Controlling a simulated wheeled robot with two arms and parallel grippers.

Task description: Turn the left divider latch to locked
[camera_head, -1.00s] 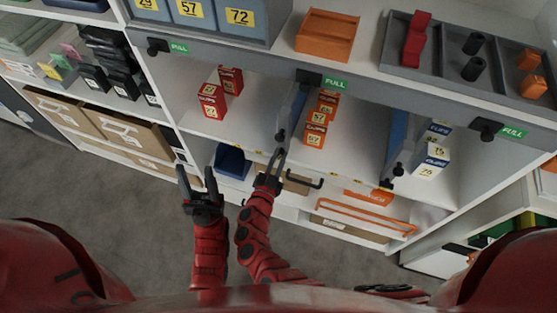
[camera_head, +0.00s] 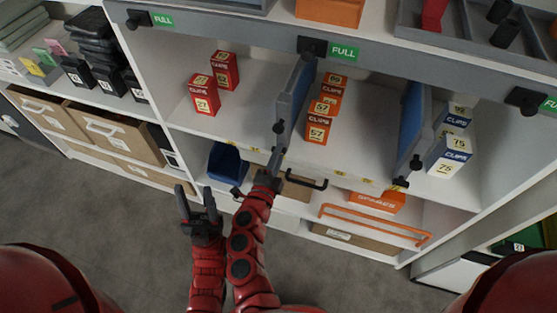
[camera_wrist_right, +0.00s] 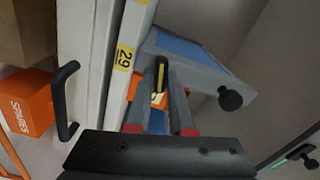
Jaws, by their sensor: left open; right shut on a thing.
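The left divider (camera_head: 296,92) is a blue and grey upright panel in the middle shelf bay. A black knob (camera_head: 278,127) is on its front edge, and this also shows in the wrist view (camera_wrist_right: 230,97). My right gripper (camera_head: 275,160) is at the divider's lower front end. In the wrist view its two grey fingers (camera_wrist_right: 160,100) stand either side of a slim black latch lever (camera_wrist_right: 161,72) and are shut on it. Its exact turn angle is hard to tell. My left gripper (camera_head: 198,205) is open and empty, in front of the lower shelf.
Red boxes (camera_head: 204,96) stand left of the divider, orange clip boxes (camera_head: 318,128) to its right. A second divider (camera_head: 409,125) is further right. A black handle (camera_head: 306,182) and an orange rail (camera_head: 375,225) jut out below. The floor in front is clear.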

